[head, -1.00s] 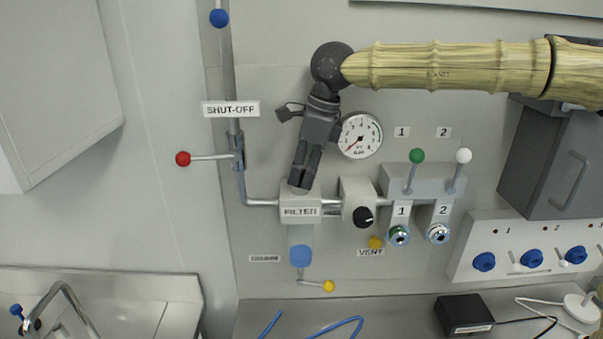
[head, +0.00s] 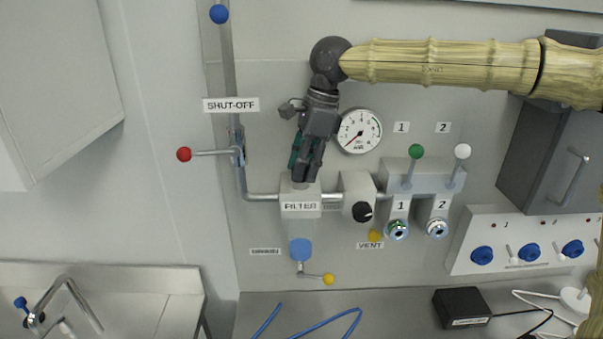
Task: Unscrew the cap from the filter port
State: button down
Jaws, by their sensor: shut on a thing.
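The filter block (head: 300,207) is a light grey housing labelled FILTER, mounted on the wall pipe. A clear bowl with a blue part (head: 300,249) hangs below it. My gripper (head: 304,177) comes down from above, with its fingertips at the top of the filter block. It is shut on the cap at the filter port, though the dark fingers hide the cap almost entirely. I cannot tell whether the cap is still seated on the port.
A pressure gauge (head: 358,132) sits close to the right of my gripper. A red-knobbed shut-off lever (head: 184,154) is to the left. A regulator with a black knob (head: 362,212) and green (head: 416,151) and white (head: 462,151) levers stand to the right.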

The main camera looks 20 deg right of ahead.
jog(key=shift+n, duration=0.5)
jog(key=shift+n, duration=0.6)
jog(key=shift+s+d+r+n+g, duration=0.2)
jog(key=shift+s+n+g, duration=0.05)
jog(key=shift+n, duration=0.35)
jog(key=shift+s+d+r+n+g, duration=0.15)
jog(key=shift+s+n+g, duration=0.1)
jog(key=shift+n, duration=0.35)
jog(key=shift+s+r+n, duration=0.15)
jog(key=shift+r+n, duration=0.15)
jog(key=shift+r, duration=0.1)
jog(key=c, duration=0.7)
grip_release()
jog(key=shift+w+a, duration=0.1)
jog(key=shift+w, duration=0.1)
jog(key=shift+o, duration=0.8)
jog(key=shift+w, duration=0.15)
jog(key=shift+a+f, duration=0.1)
jog(key=shift+f, duration=0.1)
